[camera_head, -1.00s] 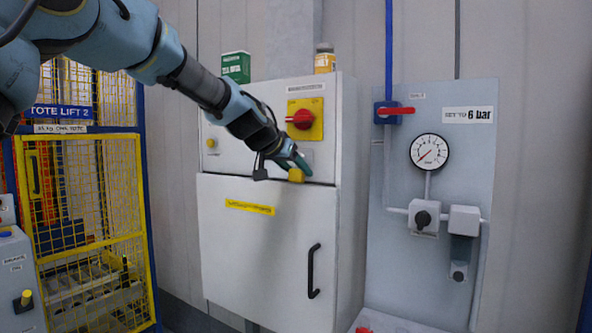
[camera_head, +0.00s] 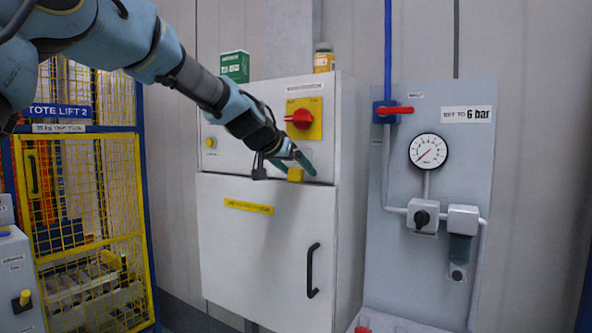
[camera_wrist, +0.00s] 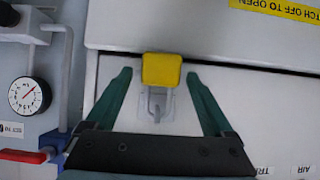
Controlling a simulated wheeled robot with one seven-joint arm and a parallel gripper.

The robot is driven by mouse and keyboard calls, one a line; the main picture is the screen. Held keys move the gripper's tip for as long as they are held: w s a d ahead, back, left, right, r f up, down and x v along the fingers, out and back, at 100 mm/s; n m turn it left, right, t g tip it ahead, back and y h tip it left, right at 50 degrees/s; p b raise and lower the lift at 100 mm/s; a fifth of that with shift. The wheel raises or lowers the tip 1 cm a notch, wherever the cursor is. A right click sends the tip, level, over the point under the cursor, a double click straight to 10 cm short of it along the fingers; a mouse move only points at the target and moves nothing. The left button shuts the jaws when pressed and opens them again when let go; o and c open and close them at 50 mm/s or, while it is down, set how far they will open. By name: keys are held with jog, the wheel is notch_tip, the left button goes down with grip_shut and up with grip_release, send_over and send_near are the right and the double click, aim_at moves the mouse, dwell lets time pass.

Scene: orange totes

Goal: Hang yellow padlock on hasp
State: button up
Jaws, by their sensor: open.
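The yellow padlock (camera_head: 295,174) hangs at the seam between the upper panel and the lower door of the grey cabinet. In the wrist view, which is upside down, its yellow body (camera_wrist: 161,69) shows with its metal shackle at the grey hasp plate (camera_wrist: 168,106). The shackle appears to pass through the hasp loop, though the detail is small. My gripper (camera_head: 296,160) is open at the padlock. In the wrist view, its two green fingers (camera_wrist: 160,75) stand on either side of the padlock, with visible gaps on both sides.
The grey cabinet (camera_head: 262,270) has a red rotary switch (camera_head: 301,119) on a yellow plate above the padlock and a black door handle (camera_head: 313,270) below. A gauge panel (camera_head: 462,150) with a red-handled valve stands right. The yellow mesh cage (camera_head: 95,210) is left.

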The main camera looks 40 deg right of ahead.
jog(key=b+v, duration=0.4)
jog(key=v, duration=0.7)
jog(key=w+a+f+n+t+y, duration=0.1)
jog(key=w+a+f+n+y, duration=0.3)
jog(key=a+f, duration=0.7)
jog(key=w+a+f+n+y, duration=0.2)
jog(key=w+a+f, duration=0.55)
jog(key=a, duration=0.45)
jog(key=s+a+f+n+y, duration=0.1)
jog(key=s+a+f, duration=0.3)
jog(key=a, duration=0.5)
jog(key=s+a+f+n+g+y+p, duration=0.1)
jog(key=s+a+f+n+y, duration=0.1)
jog(key=s+a+f+n, duration=0.2)
jog(key=s+a+f+n+g+y, duration=0.1)
jog(key=s+a+f, duration=0.3)
jog(key=a+f, duration=0.4)
jog(key=a+n+y, duration=0.1)
jog(key=a, duration=0.6)
jog(key=shift+f+n, duration=0.2)
jog(key=shift+n, duration=0.2)
jog(key=shift+w+a, duration=0.1)
